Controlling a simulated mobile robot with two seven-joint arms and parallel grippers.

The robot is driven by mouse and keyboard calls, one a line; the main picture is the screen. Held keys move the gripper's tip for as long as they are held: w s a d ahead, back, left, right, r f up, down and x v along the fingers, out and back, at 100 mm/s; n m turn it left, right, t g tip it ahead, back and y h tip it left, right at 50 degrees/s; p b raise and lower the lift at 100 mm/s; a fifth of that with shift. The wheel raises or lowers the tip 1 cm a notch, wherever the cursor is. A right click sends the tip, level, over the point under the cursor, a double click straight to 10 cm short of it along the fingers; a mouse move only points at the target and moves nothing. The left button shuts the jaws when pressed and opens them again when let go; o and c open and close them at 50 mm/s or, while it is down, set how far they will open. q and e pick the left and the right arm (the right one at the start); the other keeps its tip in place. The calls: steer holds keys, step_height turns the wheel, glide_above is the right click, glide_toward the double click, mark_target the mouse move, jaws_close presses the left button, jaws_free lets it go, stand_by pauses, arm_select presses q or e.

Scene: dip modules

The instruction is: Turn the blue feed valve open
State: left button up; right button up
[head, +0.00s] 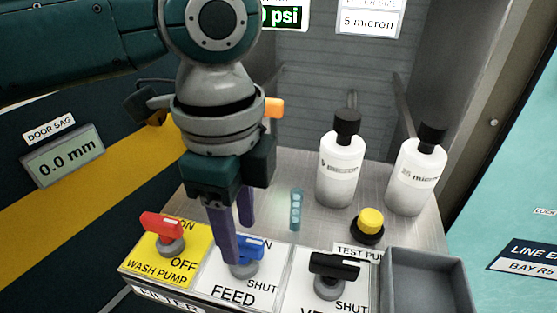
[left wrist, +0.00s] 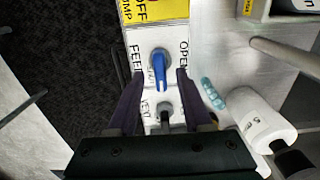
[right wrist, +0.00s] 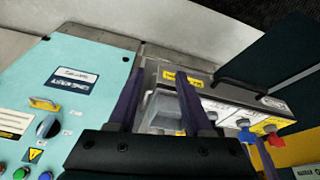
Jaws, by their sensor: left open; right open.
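The blue feed valve handle (head: 247,246) sits on the white FEED plate (head: 213,280), between the red and black handles. My left gripper (head: 236,232) points down over it and hides part of it. In the left wrist view the blue handle (left wrist: 160,72) lies between the two open fingers, with no clear contact. Its long end points down the picture beside a partly hidden word; OPEN is printed to the right. My right gripper (right wrist: 158,82) is open and empty, away from the valve. The blue handle also shows in the right wrist view (right wrist: 246,136).
A red WASH PUMP handle (head: 162,226) is left of the valve and a black vent handle (head: 334,268) right. Behind are a small bluish vial (head: 296,210), two white bottles (head: 341,170) (head: 416,178) and a yellow button (head: 370,221). A grey tray (head: 426,262) is at right.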

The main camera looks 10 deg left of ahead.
arm_select(q)
steer(key=shift+f, duration=0.85)
jaws_close()
